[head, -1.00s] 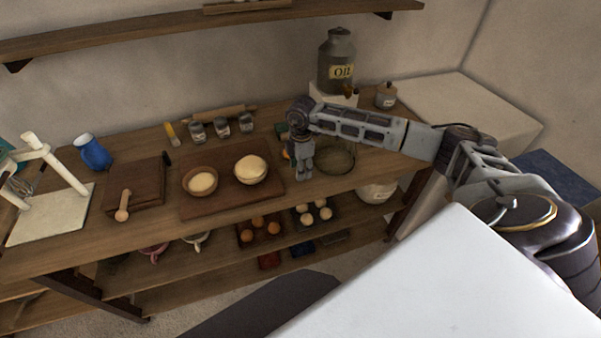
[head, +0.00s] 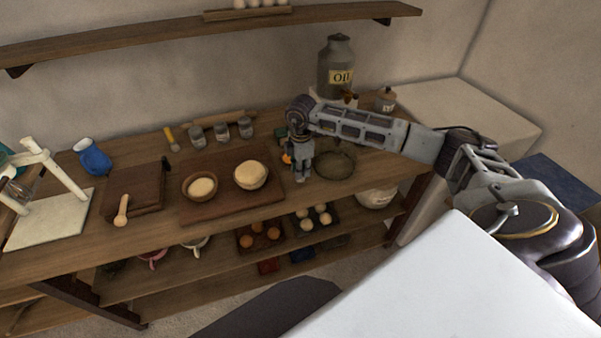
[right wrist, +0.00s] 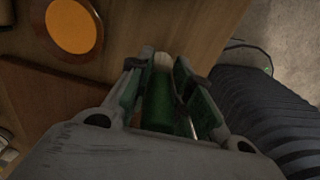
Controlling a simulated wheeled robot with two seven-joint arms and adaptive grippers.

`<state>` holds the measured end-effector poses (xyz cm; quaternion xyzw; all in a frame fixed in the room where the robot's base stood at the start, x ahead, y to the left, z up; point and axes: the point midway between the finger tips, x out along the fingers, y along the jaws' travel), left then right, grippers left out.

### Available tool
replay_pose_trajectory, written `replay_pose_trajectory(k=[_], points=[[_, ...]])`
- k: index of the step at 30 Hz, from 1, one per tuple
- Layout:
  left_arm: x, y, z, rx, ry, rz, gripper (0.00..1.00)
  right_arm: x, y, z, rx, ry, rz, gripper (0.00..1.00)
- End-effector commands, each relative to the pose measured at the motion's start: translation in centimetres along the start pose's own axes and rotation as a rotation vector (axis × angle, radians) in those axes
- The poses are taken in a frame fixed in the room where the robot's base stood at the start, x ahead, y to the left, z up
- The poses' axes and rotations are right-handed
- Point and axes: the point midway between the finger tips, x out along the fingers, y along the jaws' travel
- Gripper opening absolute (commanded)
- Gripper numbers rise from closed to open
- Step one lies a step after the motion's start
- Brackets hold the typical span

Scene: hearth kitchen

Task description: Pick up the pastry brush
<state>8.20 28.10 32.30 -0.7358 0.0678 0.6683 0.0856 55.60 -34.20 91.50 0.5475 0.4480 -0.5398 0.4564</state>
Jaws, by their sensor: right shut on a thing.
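My right gripper (head: 299,174) points down at the front of the wooden worktop, just right of the brown board. In the right wrist view the gripper (right wrist: 165,85) is shut on a green-bodied thing with a pale tip, which I take to be the pastry brush (right wrist: 157,103). The pale end shows between the fingertips; the fingers hide its sides. In the head view the gripper hides it, and I cannot tell whether it touches the worktop. My left gripper is not in view.
A bowl with orange contents (right wrist: 74,26) is close to the gripper. A round glass dish (head: 335,165) stands just right of the gripper. A yellow-ended tool (head: 171,139) and jars (head: 221,132) stand farther back.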

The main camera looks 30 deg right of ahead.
Motion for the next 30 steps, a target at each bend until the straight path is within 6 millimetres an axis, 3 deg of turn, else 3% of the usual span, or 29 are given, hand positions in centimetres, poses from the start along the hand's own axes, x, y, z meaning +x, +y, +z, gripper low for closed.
replay_pose_trajectory(k=[15, 30], points=[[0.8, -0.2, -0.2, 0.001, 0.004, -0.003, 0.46, -7.1, 0.2, 0.0, 0.0, 0.0, 0.003, 0.0], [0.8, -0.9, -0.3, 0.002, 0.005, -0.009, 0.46, -8.2, 0.2, 0.0, 0.0, -0.001, 0.001, 0.0]])
